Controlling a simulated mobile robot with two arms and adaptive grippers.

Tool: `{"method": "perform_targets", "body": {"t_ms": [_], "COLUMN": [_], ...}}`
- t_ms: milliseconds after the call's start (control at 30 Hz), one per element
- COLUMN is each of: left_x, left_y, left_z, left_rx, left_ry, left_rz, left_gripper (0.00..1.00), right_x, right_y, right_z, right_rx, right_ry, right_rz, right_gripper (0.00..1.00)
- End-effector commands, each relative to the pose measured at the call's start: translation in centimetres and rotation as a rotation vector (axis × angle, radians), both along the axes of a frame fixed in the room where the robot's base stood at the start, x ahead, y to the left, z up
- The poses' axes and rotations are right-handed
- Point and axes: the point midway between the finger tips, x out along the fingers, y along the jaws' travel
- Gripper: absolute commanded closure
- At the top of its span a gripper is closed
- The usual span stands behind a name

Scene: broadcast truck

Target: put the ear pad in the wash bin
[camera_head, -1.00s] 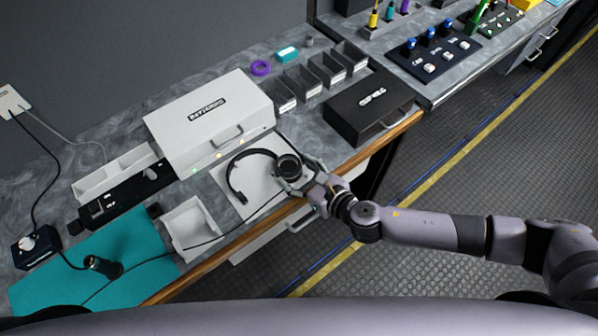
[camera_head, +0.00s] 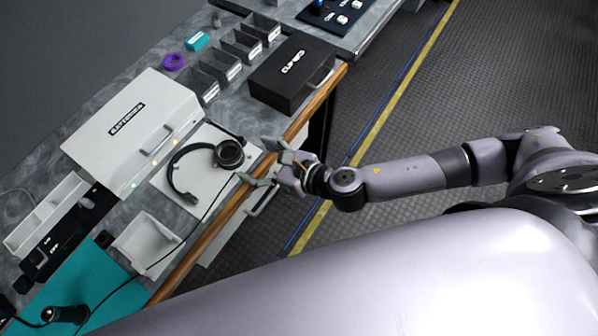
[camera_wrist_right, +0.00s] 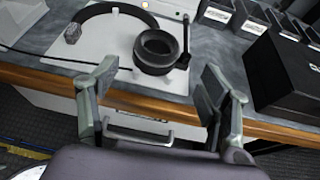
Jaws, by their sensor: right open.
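A black headset (camera_head: 176,172) lies on a white board on the bench. Its round ear cup faces up with a dark ring-shaped ear pad (camera_head: 230,152) on it; the pad also shows in the wrist view (camera_wrist_right: 157,46). My right gripper (camera_head: 263,162) is open and empty at the bench's front edge, apart from the ear cup, with its fingers toward it. In the wrist view, the gripper's fingers (camera_wrist_right: 160,72) are spread either side, below the cup. An open white tray (camera_head: 148,244) stands beside the board; I cannot tell whether it is the wash bin. My left gripper is not in view.
A white case (camera_head: 128,122) stands behind the headset. A black box (camera_head: 290,75) and several dark bins (camera_head: 222,62) stand further along the bench. A cable crosses the board and tray. A teal mat (camera_head: 88,278) lies at the lower left.

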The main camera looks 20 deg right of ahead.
Motion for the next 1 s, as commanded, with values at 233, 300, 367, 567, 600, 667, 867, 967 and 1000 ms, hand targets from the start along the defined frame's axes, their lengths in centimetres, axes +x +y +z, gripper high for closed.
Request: {"method": "perform_targets", "body": {"t_ms": [233, 300, 367, 567, 600, 667, 867, 967, 1000], "left_x": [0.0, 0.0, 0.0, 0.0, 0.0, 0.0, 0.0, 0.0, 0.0], "left_y": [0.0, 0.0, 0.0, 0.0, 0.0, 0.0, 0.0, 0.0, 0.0], "left_z": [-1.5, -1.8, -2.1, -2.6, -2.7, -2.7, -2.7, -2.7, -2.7], "left_rx": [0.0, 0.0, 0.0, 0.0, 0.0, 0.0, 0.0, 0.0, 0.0], "left_ry": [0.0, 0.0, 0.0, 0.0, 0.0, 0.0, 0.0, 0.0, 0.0], "left_rz": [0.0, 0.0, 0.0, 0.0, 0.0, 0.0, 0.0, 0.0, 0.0], "left_gripper": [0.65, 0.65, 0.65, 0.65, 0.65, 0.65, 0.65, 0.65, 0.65], "right_x": [-4.4, -5.4, -6.2, -7.7, -7.9, -8.1, -8.2, -8.0, -7.7], "right_y": [-3.6, -4.4, -5.0, -6.2, -6.3, -6.5, -6.5, -6.5, -6.6], "right_z": [1.9, 2.4, 2.8, 3.9, 4.0, 4.1, 4.3, 4.1, 3.7], "right_rx": [-0.004, -0.003, -0.003, -0.001, -0.001, -0.002, 0.0, 0.002, 0.01], "right_ry": [0.003, 0.004, 0.004, 0.003, 0.003, 0.002, 0.001, 0.005, 0.014], "right_rz": [-0.002, 0.0, 0.0, 0.0, 0.0, 0.0, 0.001, -0.004, -0.014], "right_gripper": [0.29, 0.29, 0.29, 0.29, 0.29, 0.29, 0.29, 0.29, 0.29]}}
